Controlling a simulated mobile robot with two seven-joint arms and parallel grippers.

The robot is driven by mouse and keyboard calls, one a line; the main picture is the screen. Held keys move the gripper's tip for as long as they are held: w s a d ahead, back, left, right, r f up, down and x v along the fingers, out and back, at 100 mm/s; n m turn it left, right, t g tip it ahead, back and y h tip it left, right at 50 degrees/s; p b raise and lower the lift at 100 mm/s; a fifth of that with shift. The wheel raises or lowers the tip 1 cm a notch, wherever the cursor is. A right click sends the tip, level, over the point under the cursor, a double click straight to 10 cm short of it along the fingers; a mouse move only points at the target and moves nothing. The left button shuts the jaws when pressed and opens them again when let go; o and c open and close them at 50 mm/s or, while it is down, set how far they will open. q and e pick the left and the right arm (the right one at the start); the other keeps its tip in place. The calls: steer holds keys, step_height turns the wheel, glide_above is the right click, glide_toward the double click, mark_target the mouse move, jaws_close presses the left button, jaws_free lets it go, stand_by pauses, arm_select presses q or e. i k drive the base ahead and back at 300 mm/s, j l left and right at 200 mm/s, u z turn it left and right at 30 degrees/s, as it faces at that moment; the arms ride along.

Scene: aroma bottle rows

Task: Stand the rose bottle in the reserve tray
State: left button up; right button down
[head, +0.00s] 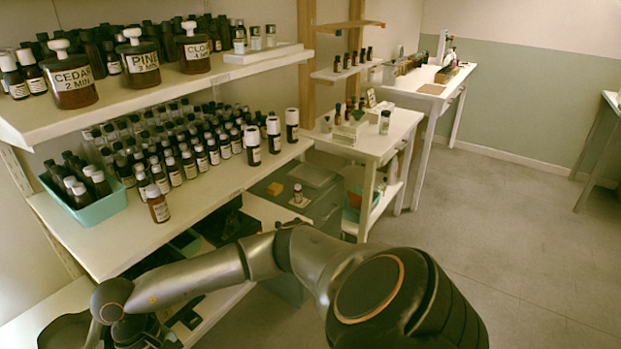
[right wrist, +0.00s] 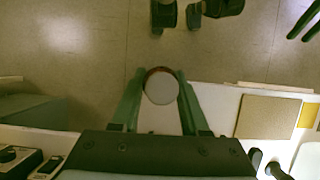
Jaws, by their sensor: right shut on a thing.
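My right gripper (right wrist: 160,78) is shut on a bottle in the right wrist view. The bottle shows from above as a round white cap (right wrist: 160,88) with a brown rim below it, between the two fingers. Its label is hidden, so I cannot tell its scent. In the head view my right arm reaches to the lower left, and its fingers and the held bottle are hidden. A teal tray (head: 103,212) with several dark bottles stands at the left of the lower shelf; I cannot tell whether it is the reserve tray. My left gripper does not show.
Large labelled jars (head: 72,82) stand on the upper shelf. One bottle (head: 298,194) stands on a grey cabinet. A tan mat (right wrist: 267,118) lies at right in the wrist view. The floor is open.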

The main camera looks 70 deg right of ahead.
mark_target(313, 181)
steer(key=l+z, duration=0.15)
steer(key=l, duration=0.8)
steer(key=l+z, duration=0.15)
steer(key=l, duration=0.8)
steer(key=i+l+z, duration=0.2)
steer(key=l, duration=0.75)
steer(key=i+l, duration=0.1)
steer(key=l, duration=0.25)
steer(key=l+z, duration=0.1)
steer(key=l, duration=0.3)
steer(key=i, duration=0.4)
